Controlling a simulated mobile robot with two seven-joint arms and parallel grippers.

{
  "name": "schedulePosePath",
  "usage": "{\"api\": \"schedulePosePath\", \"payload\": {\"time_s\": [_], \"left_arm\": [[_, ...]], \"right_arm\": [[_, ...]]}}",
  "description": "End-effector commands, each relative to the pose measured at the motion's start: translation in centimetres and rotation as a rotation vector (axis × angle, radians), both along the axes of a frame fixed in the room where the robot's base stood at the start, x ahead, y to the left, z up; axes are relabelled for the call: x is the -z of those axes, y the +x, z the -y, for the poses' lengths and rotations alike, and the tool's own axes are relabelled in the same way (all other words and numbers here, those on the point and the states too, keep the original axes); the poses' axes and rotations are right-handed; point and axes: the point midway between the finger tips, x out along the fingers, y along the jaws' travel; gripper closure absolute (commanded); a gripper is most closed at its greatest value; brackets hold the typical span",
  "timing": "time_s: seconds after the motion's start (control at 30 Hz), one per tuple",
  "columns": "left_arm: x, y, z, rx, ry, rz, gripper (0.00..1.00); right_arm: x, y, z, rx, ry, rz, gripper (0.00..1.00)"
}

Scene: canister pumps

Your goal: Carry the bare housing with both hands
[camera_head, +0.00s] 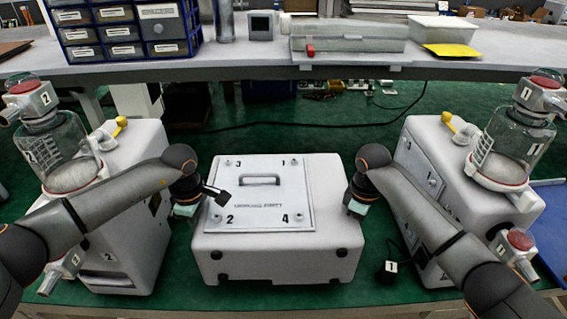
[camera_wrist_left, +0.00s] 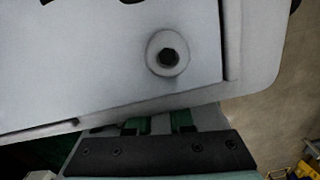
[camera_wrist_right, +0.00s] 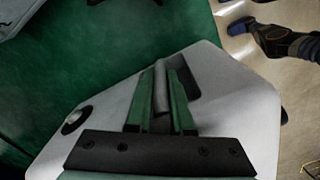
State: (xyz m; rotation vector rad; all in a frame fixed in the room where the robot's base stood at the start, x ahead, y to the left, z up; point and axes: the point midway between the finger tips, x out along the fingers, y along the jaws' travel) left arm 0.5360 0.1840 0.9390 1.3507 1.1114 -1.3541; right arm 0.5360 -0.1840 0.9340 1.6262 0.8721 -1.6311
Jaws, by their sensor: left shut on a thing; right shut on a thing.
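The bare housing (camera_head: 275,238) is a white box in the middle of the head view, between two pumps. Its lid (camera_head: 258,220) carries a small handle and corner numbers 1 to 4. My left gripper (camera_head: 186,209) is at its left side and my right gripper (camera_head: 355,207) at its right side. In the right wrist view, the green fingers (camera_wrist_right: 162,95) are shut on a grey bar beside a slot in the white housing (camera_wrist_right: 235,105). In the left wrist view, the housing (camera_wrist_left: 110,70) hides the fingertips. I cannot tell whether the housing touches the green mat.
White pumps with glass canisters stand close by, number 2 (camera_head: 130,225) at left and number 1 (camera_head: 425,170) at right. A black tagged plug (camera_head: 388,272) lies on the green mat (camera_head: 330,135). Behind, a grey shelf (camera_head: 245,68) holds drawers and boxes.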

Motion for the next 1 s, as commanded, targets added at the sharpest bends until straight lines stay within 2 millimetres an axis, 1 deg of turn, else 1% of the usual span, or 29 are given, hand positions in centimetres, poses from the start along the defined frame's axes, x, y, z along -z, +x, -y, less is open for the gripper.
{"api": "schedulePosePath", "payload": {"time_s": [0.03,0.2,0.47,1.0], "left_arm": [[-0.4,0.2,0.0,0.000,-0.003,0.008,1.00],[-0.5,0.2,0.0,0.000,-0.003,0.008,1.00],[-1.8,-0.5,0.0,0.001,-0.003,0.008,1.00],[-6.4,-3.1,0.0,0.001,-0.003,0.010,1.00]], "right_arm": [[-0.5,0.3,0.0,0.000,0.003,0.010,1.00],[-0.6,0.2,0.0,0.000,0.004,0.011,1.00],[-1.9,-0.5,-0.1,-0.001,0.004,0.012,1.00],[-6.4,-3.1,-0.1,0.000,0.005,0.013,1.00]]}}
